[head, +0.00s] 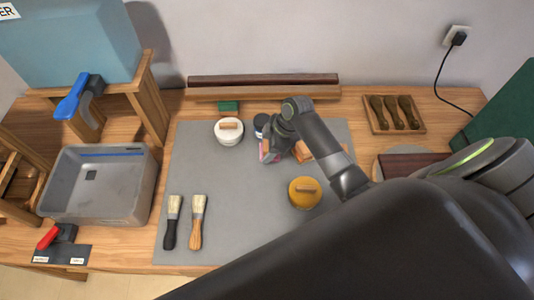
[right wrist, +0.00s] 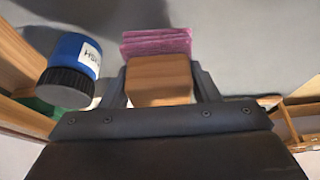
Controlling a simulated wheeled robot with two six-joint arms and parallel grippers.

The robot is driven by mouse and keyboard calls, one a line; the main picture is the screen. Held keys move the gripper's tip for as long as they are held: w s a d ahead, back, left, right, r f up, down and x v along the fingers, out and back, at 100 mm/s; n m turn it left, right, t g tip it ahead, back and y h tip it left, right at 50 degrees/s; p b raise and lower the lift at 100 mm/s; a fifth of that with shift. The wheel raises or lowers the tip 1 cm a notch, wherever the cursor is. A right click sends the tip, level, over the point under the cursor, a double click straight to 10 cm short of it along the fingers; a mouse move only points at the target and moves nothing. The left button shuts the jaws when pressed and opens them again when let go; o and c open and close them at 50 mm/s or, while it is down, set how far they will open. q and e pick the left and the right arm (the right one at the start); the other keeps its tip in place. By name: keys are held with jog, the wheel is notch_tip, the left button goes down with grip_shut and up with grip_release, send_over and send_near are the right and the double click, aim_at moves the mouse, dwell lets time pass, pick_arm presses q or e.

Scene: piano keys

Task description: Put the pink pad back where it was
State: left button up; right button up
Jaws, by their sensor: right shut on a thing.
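The pink pad (right wrist: 156,42) is a layered pink slab on a wooden block handle (right wrist: 160,80). My right gripper (right wrist: 160,88) is shut on the wooden block, with the pink face pointing away from the wrist. In the head view, a little of the pink pad (head: 264,154) shows beside my right gripper (head: 272,147), over the grey mat (head: 240,230). My wrist hides most of it there, and I cannot tell whether it touches the mat. My left gripper is not in view.
A blue jar with a black lid (right wrist: 70,68) is close by the gripper. A grey basin (head: 98,190) stands left. The mat's middle front is clear.

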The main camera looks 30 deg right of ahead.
jog(key=shift+f, duration=2.05)
jog(key=shift+f, duration=0.2)
jog(key=o, duration=1)
jog(key=shift+r, duration=0.1)
jog(key=v, duration=1.2)
jog(key=shift+r+b, duration=0.15)
jog(key=shift+b, duration=0.15)
